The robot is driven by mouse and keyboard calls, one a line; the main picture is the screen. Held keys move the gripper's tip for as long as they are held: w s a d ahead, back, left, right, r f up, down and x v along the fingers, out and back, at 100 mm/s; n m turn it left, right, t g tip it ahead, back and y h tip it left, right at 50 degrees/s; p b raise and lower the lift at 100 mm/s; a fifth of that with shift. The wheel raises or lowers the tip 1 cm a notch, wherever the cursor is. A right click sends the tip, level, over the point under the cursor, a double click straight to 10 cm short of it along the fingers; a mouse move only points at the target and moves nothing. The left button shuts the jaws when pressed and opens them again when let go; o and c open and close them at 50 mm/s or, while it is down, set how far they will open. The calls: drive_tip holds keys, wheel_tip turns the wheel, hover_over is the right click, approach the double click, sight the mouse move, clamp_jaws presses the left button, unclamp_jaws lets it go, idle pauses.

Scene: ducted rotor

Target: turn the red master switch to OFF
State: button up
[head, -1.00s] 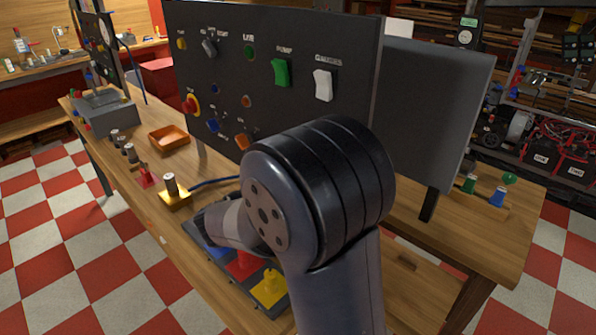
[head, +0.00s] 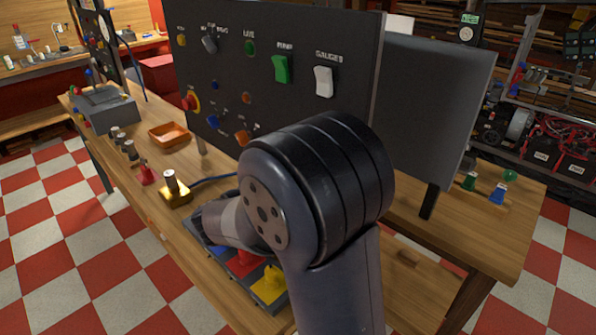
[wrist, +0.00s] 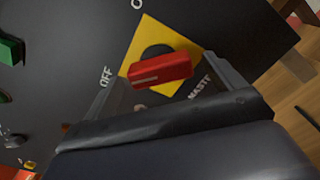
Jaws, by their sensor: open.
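The red master switch (wrist: 160,69) shows in the wrist view as a red bar handle on a dark round hub, over a yellow plate (wrist: 148,36) on the dark panel. The bar lies slantwise, its end with a pale line pointing roughly toward the OFF lettering (wrist: 105,76). Part of another label shows at the top edge. My gripper (wrist: 166,80) is open, with one finger on either side of the handle; contact is not clear. In the head view my arm hides the gripper and the master switch.
The upright panel (head: 345,40) carries a green rocker (head: 281,69), a white rocker (head: 324,81) and several knobs and buttons. On the bench stand an orange tray (head: 169,134), a brass-coloured block (head: 174,193) with a cable, and a yellow piece (head: 270,284) near my arm.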

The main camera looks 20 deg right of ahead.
drive_tip(key=v, duration=1)
drive_tip(key=shift+b, duration=0.4)
drive_tip(key=shift+f, duration=0.1)
drive_tip(key=x, duration=1)
drive_tip(key=shift+d+p, duration=0.3)
drive_tip(key=shift+p, duration=0.1)
drive_tip(key=shift+w, duration=0.1)
